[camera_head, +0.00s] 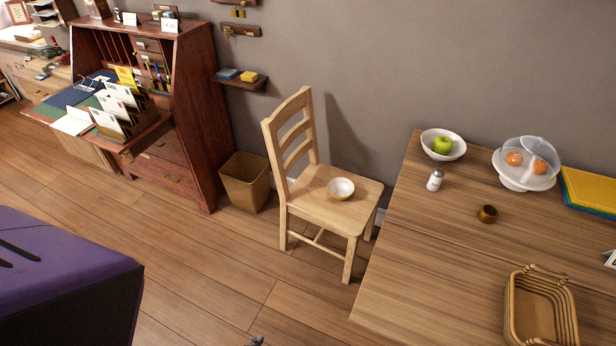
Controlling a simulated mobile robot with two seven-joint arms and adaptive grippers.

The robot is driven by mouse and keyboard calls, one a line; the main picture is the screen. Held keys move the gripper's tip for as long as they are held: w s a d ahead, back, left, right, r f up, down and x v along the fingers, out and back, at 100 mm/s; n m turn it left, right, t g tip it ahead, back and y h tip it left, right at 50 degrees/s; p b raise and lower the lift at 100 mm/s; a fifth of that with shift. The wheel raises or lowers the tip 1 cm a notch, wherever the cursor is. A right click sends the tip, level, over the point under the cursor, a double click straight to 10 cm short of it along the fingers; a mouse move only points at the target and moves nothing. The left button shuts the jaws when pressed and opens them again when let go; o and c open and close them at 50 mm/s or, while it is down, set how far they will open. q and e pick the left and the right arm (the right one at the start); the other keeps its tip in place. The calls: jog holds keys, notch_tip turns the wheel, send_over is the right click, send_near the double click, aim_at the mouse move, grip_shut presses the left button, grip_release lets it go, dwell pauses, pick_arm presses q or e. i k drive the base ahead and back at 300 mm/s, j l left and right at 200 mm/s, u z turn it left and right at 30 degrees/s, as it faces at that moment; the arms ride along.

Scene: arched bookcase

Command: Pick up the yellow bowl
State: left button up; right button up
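A small round bowl (341,188), cream to white, sits upright on the seat of the wooden chair (318,209). A larger white bowl (457,150) holds a green apple (442,145) on the wooden table at the right. No bowl in view looks clearly yellow. A small dark tip (257,341) at the bottom edge may be part of my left gripper. It is too cut off to show its fingers, and it is well away from both bowls. My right gripper is not in view.
The table (405,270) also bears a shaker (435,180), a small brass-brown cup (487,213), a domed stand (525,184) and a basket (512,318). A wicker bin (245,184) stands left of the chair. A purple-topped block (60,265) fills the lower left. Floor before the chair is clear.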

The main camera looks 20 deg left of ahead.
aim_at(341, 189)
jog(key=u, duration=0.5)
jog(key=z, duration=0.45)
jog(key=i+j+z, duration=0.1)
jog(key=z, duration=0.3)
jog(key=i+j+z, duration=0.1)
jog(key=j+z, duration=0.55)
jog(key=z, duration=0.2)
jog(key=j+z, duration=0.4)
jog(key=j, duration=1.2)
jog(key=k+j, duration=0.15)
jog(key=j, duration=0.35)
jog(key=i+z, duration=0.05)
